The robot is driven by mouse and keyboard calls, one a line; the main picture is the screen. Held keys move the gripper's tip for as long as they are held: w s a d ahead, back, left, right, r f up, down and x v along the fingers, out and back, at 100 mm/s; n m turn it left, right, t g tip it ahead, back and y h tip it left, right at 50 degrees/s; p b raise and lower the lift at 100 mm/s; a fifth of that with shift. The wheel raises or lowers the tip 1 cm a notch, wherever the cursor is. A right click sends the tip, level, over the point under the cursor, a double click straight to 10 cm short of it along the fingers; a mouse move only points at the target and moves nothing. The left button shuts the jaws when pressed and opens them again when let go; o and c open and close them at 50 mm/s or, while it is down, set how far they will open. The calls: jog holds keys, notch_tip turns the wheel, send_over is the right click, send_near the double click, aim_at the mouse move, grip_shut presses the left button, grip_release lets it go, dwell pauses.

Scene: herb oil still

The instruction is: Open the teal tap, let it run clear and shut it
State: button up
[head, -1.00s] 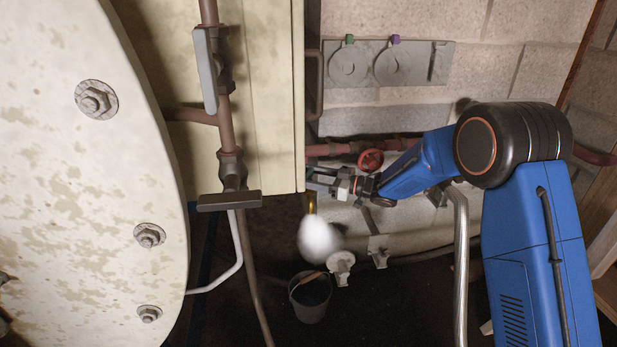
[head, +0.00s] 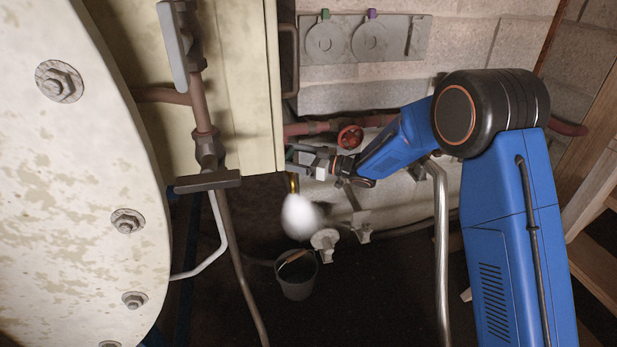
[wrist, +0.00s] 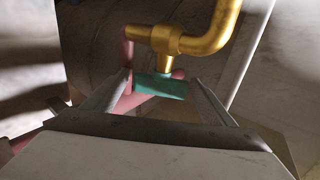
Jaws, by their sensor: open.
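The teal tap's handle (wrist: 160,86) is a short bar under a brass pipe (wrist: 198,42) in the wrist view. My gripper (wrist: 160,92) is open, with one finger on each side of the teal handle; I cannot tell if either finger touches it. In the head view my gripper (head: 298,160) is beside the cream panel, and the handle is hard to make out there. The brass spout (head: 293,183) points down just below the gripper. A white puff (head: 299,215) hangs beneath the spout, over a grey bucket (head: 297,280) on the floor.
A red handwheel (head: 350,136) sits on a pipe just behind my gripper. A grey lever (head: 207,182) and the large pale vessel (head: 75,200) are to the left. A metal rail (head: 441,250) stands right of the bucket. Dark floor is open between them.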

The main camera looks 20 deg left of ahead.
jog(key=shift+s+m+t+h, duration=0.1)
jog(key=shift+m+t+h, duration=0.35)
jog(key=shift+m+t, duration=1.05)
jog(key=shift+m+t+h, duration=0.45)
jog(key=shift+m+t, duration=0.45)
jog(key=shift+t, duration=1.2)
jog(key=shift+m+t+h, duration=1.5)
jog(key=shift+m+t, duration=0.2)
jog(key=shift+t, duration=0.5)
jog(key=v, duration=1.7)
jog(key=shift+s+d, duration=0.1)
